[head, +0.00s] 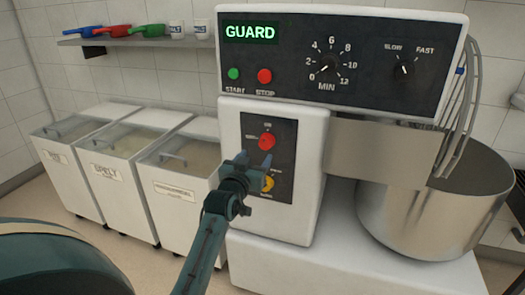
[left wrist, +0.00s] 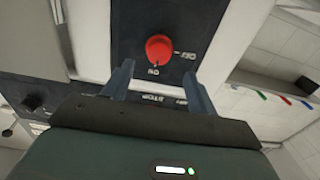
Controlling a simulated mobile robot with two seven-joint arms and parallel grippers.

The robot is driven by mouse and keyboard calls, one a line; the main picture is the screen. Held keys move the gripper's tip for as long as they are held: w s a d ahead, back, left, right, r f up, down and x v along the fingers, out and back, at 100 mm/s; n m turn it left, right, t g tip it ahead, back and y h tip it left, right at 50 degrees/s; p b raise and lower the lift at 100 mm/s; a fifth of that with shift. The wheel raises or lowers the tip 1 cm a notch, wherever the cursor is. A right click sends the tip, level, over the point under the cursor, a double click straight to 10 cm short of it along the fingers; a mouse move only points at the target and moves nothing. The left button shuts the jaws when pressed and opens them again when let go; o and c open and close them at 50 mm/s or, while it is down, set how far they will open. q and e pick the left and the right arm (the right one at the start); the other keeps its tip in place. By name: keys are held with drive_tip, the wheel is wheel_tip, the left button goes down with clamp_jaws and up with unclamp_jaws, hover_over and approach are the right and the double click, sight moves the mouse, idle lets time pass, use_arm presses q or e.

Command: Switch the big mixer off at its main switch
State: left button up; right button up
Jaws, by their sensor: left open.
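The big mixer (head: 345,130) has a small dark switch plate on its white column. On this plate is a red rotary knob (head: 267,141), with a yellow knob (head: 268,183) below it, partly behind my gripper. In the left wrist view the red knob (left wrist: 159,48) is seen upside down, and its small mark appears to point at ON, with OFF to one side. My left gripper (head: 252,163) is open and empty in front of the plate. In the left wrist view its fingertips (left wrist: 157,76) lie on either side of the knob's line, apart from the knob. My right gripper is not in view.
The upper panel (head: 340,55) shows a lit GUARD display, green and red buttons and dials. A steel bowl (head: 435,205) with a wire guard stands at right. Lidded bins (head: 125,190) stand at left under a shelf (head: 135,41) with scoops and mugs.

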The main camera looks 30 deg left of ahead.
sight(264, 145)
use_arm(q)
drive_tip(key=x, duration=0.5)
drive_tip(key=shift+w+b, duration=0.3)
drive_tip(key=shift+w, duration=0.15)
drive_tip(key=shift+w+a, duration=0.15)
drive_tip(key=shift+w, duration=0.3)
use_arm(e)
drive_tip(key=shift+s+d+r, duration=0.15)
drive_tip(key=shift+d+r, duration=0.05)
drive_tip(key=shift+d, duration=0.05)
use_arm(q)
drive_tip(key=shift+c, duration=0.6)
drive_tip(key=c, duration=0.9)
drive_tip(key=shift+o, duration=0.2)
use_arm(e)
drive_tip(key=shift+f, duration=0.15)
